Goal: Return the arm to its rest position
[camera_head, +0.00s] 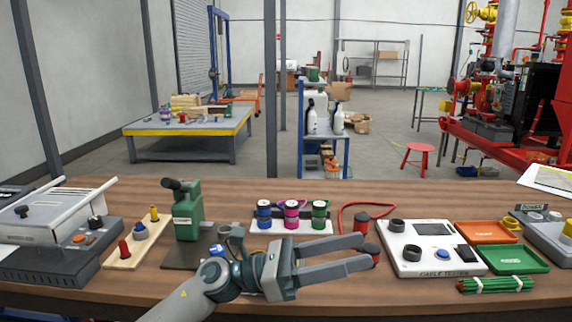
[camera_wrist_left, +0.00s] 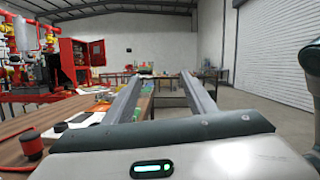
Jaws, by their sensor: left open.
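My left arm comes in from the lower edge of the head view, and its gripper (camera_head: 366,250) extends to the right above the wooden workbench. Its two long grey fingers are parallel and apart, with nothing between them. They also show apart and empty in the left wrist view (camera_wrist_left: 160,78), pointing along the bench. My right gripper is in neither view.
The workbench (camera_head: 340,297) carries a green press (camera_head: 187,212), a rack of coloured spools (camera_head: 291,215), a white cable tester (camera_head: 432,250), an orange tray (camera_head: 486,232) and a green tray (camera_head: 515,260). A grey machine (camera_head: 60,240) stands at left. Bare wood shows along the front middle.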

